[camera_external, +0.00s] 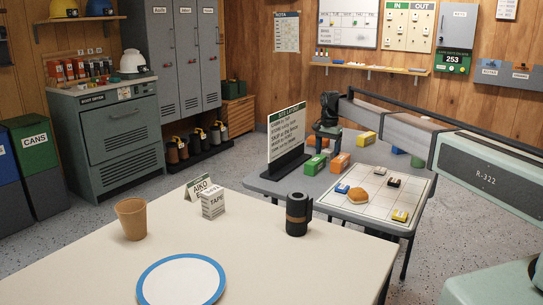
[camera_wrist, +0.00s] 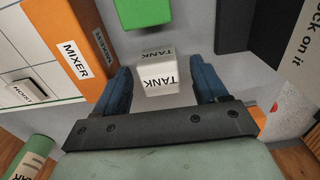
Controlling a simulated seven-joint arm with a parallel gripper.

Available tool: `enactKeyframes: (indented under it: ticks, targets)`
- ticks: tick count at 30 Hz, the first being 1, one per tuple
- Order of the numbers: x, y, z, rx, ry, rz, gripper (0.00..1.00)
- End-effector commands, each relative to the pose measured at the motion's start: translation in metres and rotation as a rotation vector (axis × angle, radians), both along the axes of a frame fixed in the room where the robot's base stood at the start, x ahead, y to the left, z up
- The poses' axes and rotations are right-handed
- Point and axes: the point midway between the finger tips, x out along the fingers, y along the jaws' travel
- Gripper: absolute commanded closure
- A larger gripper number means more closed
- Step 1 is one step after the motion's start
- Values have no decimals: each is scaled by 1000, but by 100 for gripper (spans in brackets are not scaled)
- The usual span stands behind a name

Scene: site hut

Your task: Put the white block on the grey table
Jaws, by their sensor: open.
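The white block (camera_wrist: 158,80), lettered TANK, stands on a grey surface between the fingers of my gripper (camera_wrist: 162,75) in the wrist view. The fingers are apart, one on each side, with a gap visible. In the external view my gripper (camera_external: 326,132) is low over the far grey table (camera_external: 262,184), behind the green and orange blocks. I cannot make out the white block there.
An orange MIXER block (camera_wrist: 76,47) is close left of the fingers, and a green block (camera_wrist: 145,12) lies beyond. A standing sign (camera_external: 287,135) rises beside them. A gridded board (camera_external: 376,212) holds several small items.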

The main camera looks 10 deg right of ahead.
Motion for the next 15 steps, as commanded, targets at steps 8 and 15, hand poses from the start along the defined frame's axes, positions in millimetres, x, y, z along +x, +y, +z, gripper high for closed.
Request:
enactKeyframes:
  ticks: [8,15]
  targets:
    - [0,0,49,0,-1,0,28]
    - [0,0,89,0,-1,0,28]
